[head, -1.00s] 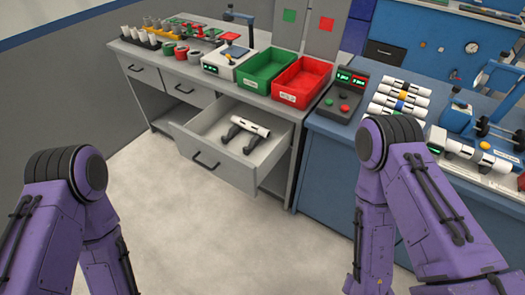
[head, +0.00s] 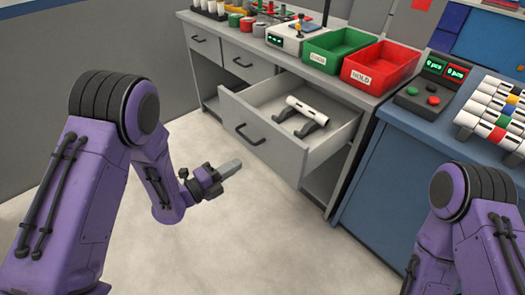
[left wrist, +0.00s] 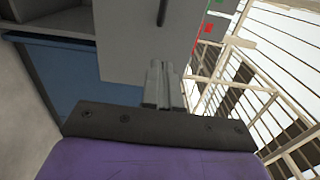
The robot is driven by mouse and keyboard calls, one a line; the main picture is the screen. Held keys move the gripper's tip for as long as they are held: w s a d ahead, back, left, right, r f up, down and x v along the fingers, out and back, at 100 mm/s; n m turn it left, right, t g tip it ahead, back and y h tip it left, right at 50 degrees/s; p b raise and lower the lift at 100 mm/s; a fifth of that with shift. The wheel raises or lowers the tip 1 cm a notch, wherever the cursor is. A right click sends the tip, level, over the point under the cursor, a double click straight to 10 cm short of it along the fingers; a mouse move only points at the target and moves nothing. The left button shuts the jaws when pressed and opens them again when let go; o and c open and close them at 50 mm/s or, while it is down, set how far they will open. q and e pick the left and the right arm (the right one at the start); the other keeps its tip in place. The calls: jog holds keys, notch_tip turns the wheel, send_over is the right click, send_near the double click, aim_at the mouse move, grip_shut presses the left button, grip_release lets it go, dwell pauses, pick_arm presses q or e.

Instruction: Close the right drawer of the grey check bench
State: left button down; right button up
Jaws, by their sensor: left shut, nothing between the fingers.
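The grey check bench (head: 207,68) stands at the back of the head view. Its right drawer (head: 282,160) is pulled out, with a dark handle (head: 250,136) on its front. A white pipe (head: 305,107) on dark supports lies in it. My left gripper (head: 236,165) is shut and empty in front of the drawer, apart from it and a little below the handle in the picture. In the left wrist view the closed fingers (left wrist: 156,70) point at a grey panel (left wrist: 120,45) with a dark bar, likely the drawer front. My right gripper is out of view.
Two other bench drawers (head: 240,61) are shut. A green bin (head: 337,48) and a red bin (head: 380,66) stand on the bench top. A blue bench (head: 385,180) adjoins at right. The pale floor (head: 270,240) before the drawer is clear.

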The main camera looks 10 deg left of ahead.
aim_at(271, 143)
pick_arm(q)
jog(key=p+x, duration=0.1)
jog(key=x, duration=1)
jog(key=shift+w+d, duration=0.2)
jog(key=shift+w, duration=0.1)
